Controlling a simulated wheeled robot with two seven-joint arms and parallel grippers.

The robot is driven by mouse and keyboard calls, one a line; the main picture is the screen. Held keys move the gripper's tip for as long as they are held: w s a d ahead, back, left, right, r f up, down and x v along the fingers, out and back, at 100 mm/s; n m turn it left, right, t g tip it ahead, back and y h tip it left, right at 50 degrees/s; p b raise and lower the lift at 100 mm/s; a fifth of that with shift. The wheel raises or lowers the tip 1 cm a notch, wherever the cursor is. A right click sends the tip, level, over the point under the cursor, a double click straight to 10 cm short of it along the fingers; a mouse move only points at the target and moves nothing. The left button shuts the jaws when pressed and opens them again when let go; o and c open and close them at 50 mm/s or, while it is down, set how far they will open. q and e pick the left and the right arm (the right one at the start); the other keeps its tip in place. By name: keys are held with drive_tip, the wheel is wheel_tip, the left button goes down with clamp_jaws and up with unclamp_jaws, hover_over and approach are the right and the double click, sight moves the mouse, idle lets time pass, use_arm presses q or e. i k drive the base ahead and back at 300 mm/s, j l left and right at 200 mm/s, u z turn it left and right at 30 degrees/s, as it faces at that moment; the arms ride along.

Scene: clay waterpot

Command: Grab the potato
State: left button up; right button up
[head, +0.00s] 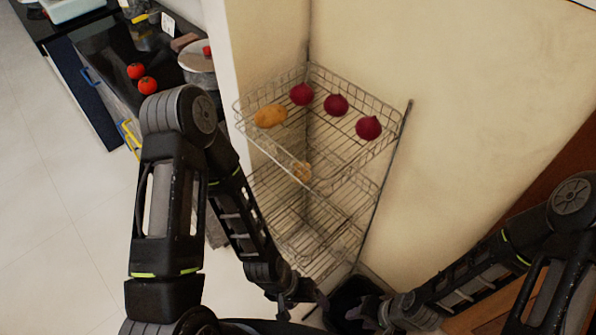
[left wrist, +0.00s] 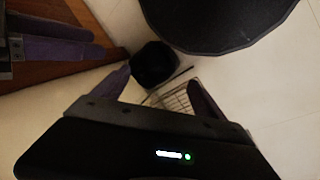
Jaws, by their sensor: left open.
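A tan potato (head: 270,116) lies at the left side of the upper basket of a wire rack (head: 318,182).
Three dark red onions (head: 336,104) lie in the same upper basket. A black bin (left wrist: 155,64) stands on the floor by the rack. Walls close in behind the rack. A counter (head: 110,70) with tomatoes (head: 147,85) and a pot (head: 198,66) is at the left. Floor is clear at left.

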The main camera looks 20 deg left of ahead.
sight(270, 117)
drive_tip(key=k+l+z, duration=0.15)
drive_tip(key=l, duration=0.3)
drive_tip(key=k+l+z, duration=0.15)
drive_tip(key=l, duration=0.3)
drive_tip(key=l+z, duration=0.15)
drive_tip(key=l, duration=0.35)
